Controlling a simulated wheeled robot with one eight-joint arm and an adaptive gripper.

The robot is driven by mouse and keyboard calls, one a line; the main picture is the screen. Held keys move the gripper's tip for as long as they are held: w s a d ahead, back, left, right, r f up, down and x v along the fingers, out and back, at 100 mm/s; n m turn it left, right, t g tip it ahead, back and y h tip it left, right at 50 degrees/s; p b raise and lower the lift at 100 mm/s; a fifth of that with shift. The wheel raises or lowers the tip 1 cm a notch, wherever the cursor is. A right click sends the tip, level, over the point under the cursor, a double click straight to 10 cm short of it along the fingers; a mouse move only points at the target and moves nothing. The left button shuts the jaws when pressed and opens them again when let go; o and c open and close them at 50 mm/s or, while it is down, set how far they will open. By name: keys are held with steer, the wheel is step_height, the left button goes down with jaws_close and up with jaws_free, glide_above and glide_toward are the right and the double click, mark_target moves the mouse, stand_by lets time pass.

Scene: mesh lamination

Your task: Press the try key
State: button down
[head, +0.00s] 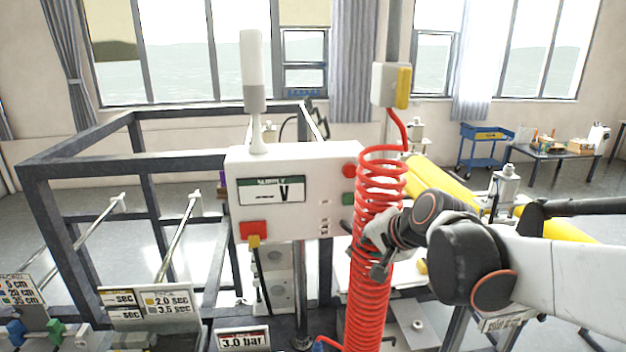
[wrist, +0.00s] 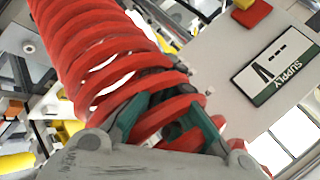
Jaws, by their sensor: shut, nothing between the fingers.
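The white control box (head: 300,165) carries a "SUPPLY" display (head: 271,191), a red block (head: 253,229) with a yellow piece below it, a round red button (head: 349,170) and a green one (head: 348,198). I cannot read which of these is the try key. My gripper (head: 378,262) is at the red coiled hose, right of and below the box. In the wrist view my gripper (wrist: 167,108) is shut, its teal fingers among the coils, some turns crossing them. The display (wrist: 277,65) and red block (wrist: 252,12) show beyond, apart from the fingers.
A dark metal frame (head: 85,155) stands left. Small signs (head: 172,302) stand at the lower left. A yellow roller (head: 440,185) lies right.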

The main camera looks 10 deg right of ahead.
mark_target(350, 206)
steer(key=w+r+m+p, duration=0.1)
steer(key=w+r+p, duration=0.1)
steer(key=r, duration=0.1)
steer(key=shift+w+d+r+m, duration=0.1)
steer(key=shift+d+m, duration=0.3)
steer(key=shift+w+b, duration=0.6)
steer(key=shift+w, duration=3.8)
steer(key=shift+w, duration=0.2)
steer(key=shift+w, duration=0.25)
